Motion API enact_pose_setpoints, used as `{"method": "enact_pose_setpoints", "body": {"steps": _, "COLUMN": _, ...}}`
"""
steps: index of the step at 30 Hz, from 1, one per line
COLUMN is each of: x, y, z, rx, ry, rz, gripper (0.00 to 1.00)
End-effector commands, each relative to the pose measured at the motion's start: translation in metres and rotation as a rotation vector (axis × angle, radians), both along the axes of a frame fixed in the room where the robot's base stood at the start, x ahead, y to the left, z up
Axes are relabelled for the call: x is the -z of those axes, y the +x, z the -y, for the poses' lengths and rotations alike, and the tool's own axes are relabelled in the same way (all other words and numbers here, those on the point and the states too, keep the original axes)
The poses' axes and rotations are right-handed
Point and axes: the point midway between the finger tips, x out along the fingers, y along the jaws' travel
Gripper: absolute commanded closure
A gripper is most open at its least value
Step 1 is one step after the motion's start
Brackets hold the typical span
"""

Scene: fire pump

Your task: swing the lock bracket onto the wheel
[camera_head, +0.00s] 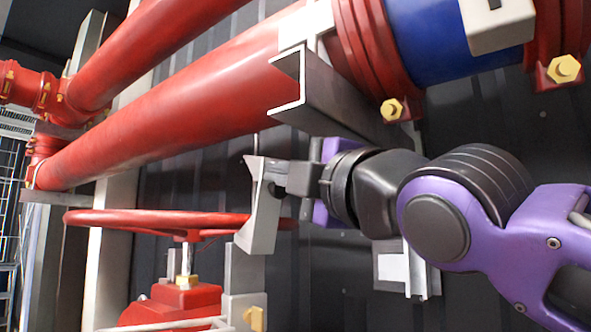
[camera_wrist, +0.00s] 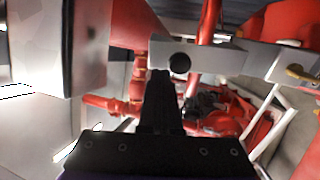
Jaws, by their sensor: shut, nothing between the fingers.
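The red handwheel (camera_head: 150,220) lies flat on its stem at the lower left of the head view. The grey lock bracket (camera_head: 261,222) stands upright at the wheel's right side and overlaps the rim in the picture; a bit of red rim shows to its right. I cannot tell whether it touches the rim. My gripper (camera_head: 276,178) is at the bracket's upper part, its fingers shut and empty, touching or very close to it. In the wrist view my gripper's dark fingers (camera_wrist: 162,78) are together just below a grey bar (camera_wrist: 215,58) with a dark round spot, probably the bracket.
Thick red pipes (camera_head: 170,115) run above the wheel. A grey channel beam (camera_head: 325,95) sticks out just above my gripper. A red valve body (camera_head: 180,303) and a grey post (camera_head: 243,280) stand below. A dark ribbed wall is behind.

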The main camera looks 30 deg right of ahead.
Motion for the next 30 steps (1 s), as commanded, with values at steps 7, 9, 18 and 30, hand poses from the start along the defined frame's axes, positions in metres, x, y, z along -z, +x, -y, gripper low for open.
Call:
{"method": "enact_pose_setpoints", "body": {"steps": 7, "x": -0.004, "y": 0.014, "z": -0.001, "rx": 0.000, "ry": 0.001, "rz": 0.001, "gripper": 1.00}}
{"method": "enact_pose_setpoints", "body": {"steps": 9, "x": -0.004, "y": 0.014, "z": -0.001, "rx": 0.000, "ry": 0.001, "rz": 0.001, "gripper": 1.00}}
{"method": "enact_pose_setpoints", "body": {"steps": 18, "x": -0.004, "y": 0.014, "z": -0.001, "rx": 0.000, "ry": 0.001, "rz": 0.001, "gripper": 1.00}}
{"method": "enact_pose_setpoints", "body": {"steps": 30, "x": -0.022, "y": 0.025, "z": -0.001, "rx": -0.001, "ry": 0.001, "rz": 0.000, "gripper": 1.00}}
